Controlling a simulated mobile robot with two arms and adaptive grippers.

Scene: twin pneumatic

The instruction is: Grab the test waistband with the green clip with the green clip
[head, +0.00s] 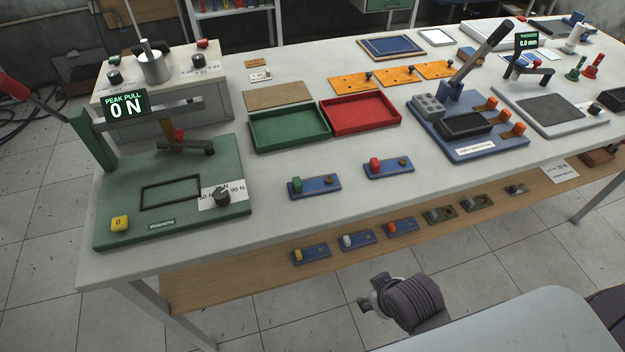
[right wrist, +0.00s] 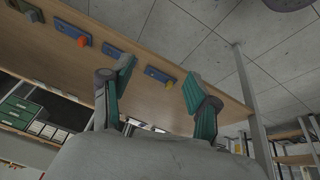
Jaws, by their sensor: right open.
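A blue strip with a green clip (head: 315,186) lies flat on the white table, in front of the green tray, in the head view. A similar strip with a red clip (head: 389,168) lies to its right. My right gripper (head: 370,297) is in front of the table's near edge, below and apart from the green-clip strip. In the right wrist view its two teal fingers (right wrist: 158,76) are spread with nothing between them. The green-clip strip is not in the right wrist view. My left gripper is not in view.
A wooden lower shelf (head: 240,282) holds several clip strips, including a yellow-clip one (head: 310,254). A green pull tester (head: 130,230) stands at the left. Green (head: 287,146) and red (head: 360,130) trays sit behind the strips. A blue lever device (head: 470,150) stands at the right.

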